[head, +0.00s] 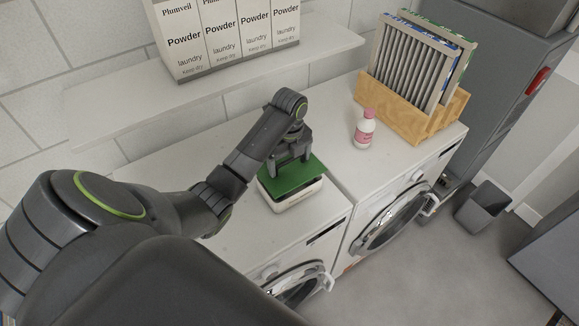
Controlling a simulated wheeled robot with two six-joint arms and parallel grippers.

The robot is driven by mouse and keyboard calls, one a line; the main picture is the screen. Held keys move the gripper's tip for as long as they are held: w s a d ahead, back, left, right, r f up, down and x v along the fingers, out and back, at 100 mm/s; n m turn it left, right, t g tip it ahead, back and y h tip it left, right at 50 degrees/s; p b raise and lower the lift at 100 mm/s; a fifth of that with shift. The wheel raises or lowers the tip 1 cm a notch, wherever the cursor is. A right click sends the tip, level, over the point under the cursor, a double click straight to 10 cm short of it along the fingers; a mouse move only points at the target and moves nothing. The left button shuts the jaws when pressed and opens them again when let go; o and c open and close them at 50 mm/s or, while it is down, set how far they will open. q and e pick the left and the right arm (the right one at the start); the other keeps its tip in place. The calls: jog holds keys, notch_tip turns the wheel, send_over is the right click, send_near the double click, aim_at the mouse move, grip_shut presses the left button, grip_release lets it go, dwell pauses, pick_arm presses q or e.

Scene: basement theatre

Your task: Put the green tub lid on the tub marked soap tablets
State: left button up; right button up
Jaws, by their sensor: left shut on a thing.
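The green lid (286,184) is a flat rectangle over the white tub (296,203) on top of the left washing machine. A dark gap shows between lid and tub at the near right side, and the lid looks slightly tilted. I cannot tell whether it touches the rim elsewhere. My left gripper (291,158) points down and is shut on the lid from above. The lid hides the tub's inside, and any marking on the tub is too small to read. My right gripper is not in view.
A pink and white bottle (364,129) stands on the right machine (395,152). Behind it a wooden crate (410,112) holds upright filter panels (418,62). Powder boxes (228,37) stand on the shelf (210,88) above. A grey bin (484,207) is on the floor. The machine top left of the tub is clear.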

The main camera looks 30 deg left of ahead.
aim_at(289, 162)
pick_arm(q)
jog(key=shift+s+f, duration=0.1)
jog(key=shift+f, duration=0.5)
jog(key=shift+s+d+f, duration=0.1)
jog(key=shift+f, duration=1)
jog(key=o, duration=0.7)
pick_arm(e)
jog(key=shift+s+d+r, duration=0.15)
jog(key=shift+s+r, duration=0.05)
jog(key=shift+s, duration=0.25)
pick_arm(q)
jog(key=r, duration=0.6)
jog(key=shift+w+r, duration=0.2)
notch_tip(289, 162, up, 5)
jog(key=p, duration=0.4)
jog(key=shift+s, duration=0.1)
jog(key=shift+r+p, duration=0.9)
jog(key=shift+p, duration=0.15)
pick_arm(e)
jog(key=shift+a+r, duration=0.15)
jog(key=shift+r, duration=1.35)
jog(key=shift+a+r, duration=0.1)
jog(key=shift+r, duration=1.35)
